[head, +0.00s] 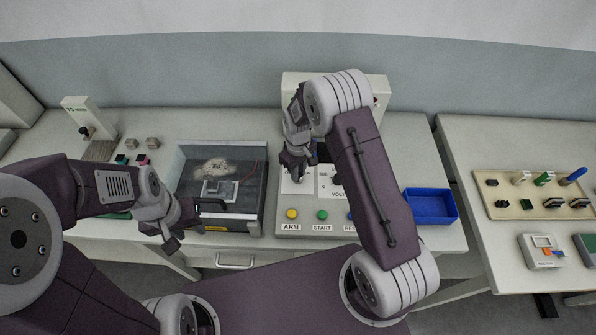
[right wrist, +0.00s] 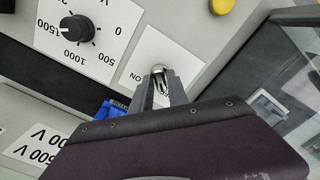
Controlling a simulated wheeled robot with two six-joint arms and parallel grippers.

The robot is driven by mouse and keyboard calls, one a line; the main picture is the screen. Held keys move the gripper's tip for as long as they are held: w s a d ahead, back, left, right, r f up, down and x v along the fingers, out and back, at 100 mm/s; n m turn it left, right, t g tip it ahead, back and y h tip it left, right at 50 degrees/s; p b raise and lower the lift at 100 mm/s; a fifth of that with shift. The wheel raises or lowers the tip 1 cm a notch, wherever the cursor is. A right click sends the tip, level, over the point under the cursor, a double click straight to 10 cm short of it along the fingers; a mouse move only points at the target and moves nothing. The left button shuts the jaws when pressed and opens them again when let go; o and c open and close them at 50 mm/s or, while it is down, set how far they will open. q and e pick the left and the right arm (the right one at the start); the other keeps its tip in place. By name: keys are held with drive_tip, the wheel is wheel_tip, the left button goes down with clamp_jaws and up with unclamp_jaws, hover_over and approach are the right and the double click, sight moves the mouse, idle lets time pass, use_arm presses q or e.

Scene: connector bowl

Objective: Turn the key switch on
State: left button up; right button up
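The key switch (right wrist: 158,69) is a small silvery part on a white plate of the grey panel, with "ON" printed beside it, in the right wrist view. My right gripper (right wrist: 161,82) is right at it, one finger on each side. Whether the fingers press on the key is not clear. The key's angle is partly hidden by the fingers. In the head view my right gripper (head: 297,165) is over the panel's upper left, and the arm hides much of the panel. My left gripper (head: 183,232) looks open and empty, in front of the clear-walled box.
The panel has a yellow ARM button (head: 291,213), a green START button (head: 322,215) and a black voltage knob (right wrist: 77,28). The clear-walled box (head: 250,228) with a dark handle stands left of it. A blue tray (head: 455,216) is to the right.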

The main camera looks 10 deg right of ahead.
clamp_jaws()
drive_tip(key=m, duration=0.4)
drive_tip(key=shift+m, duration=0.3)
drive_tip(key=m, duration=0.4)
drive_tip(key=shift+m, duration=0.3)
drive_tip(key=m, duration=0.4)
drive_tip(key=shift+m, duration=0.3)
drive_tip(key=shift+w+m, duration=0.1)
drive_tip(key=shift+m, duration=1.9)
drive_tip(key=shift+r, duration=0.1)
